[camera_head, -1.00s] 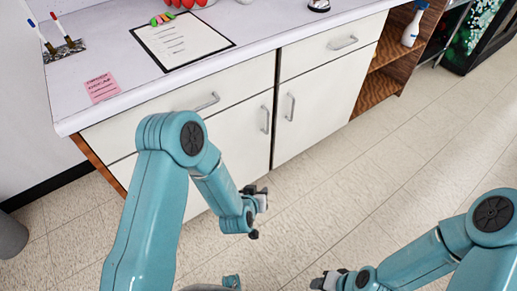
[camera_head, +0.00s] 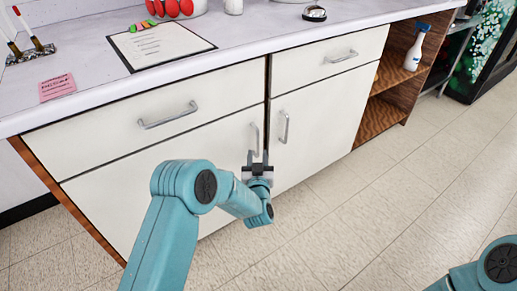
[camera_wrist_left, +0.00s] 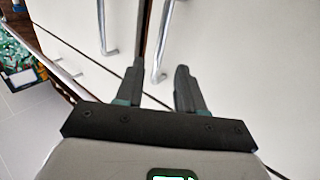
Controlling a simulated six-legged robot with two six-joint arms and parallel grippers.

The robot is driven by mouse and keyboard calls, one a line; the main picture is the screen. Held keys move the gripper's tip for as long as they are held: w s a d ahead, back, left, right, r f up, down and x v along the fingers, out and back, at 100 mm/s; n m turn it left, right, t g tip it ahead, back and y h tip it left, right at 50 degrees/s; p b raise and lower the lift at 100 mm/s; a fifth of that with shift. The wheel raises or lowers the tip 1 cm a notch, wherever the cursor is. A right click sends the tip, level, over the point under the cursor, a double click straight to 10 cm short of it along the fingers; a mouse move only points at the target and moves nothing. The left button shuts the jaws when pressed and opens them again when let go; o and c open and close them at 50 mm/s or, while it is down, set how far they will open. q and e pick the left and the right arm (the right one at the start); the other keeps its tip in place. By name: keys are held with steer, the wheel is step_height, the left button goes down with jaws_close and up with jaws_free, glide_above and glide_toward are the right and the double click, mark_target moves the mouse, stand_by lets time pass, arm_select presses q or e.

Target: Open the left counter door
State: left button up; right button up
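The left counter door (camera_head: 112,200) is a white panel below a drawer, shut flush with the cabinet front. Its upright metal bar handle (camera_head: 255,138) sits near its right edge; it also shows in the wrist view (camera_wrist_left: 165,40). My left gripper (camera_head: 257,157) is at the lower end of this handle, its fingers pointing at the door. In the wrist view its two dark fingers (camera_wrist_left: 160,67) are apart, with the handle's end showing between them. I cannot tell whether they touch it. My right gripper is out of view.
The right door (camera_head: 315,130) is shut, its handle (camera_head: 284,127) close beside the left one. Drawers with bar handles (camera_head: 168,115) lie above. An open wooden shelf (camera_head: 385,100) with a spray bottle (camera_head: 416,48) is at right. The tiled floor (camera_head: 370,220) in front is clear.

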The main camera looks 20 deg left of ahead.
mark_target(258, 144)
arm_select(q)
steer(key=b+x, duration=0.1)
steer(key=x, duration=0.4)
steer(key=shift+w+a, duration=0.1)
steer(key=shift+w, duration=0.2)
jaws_close()
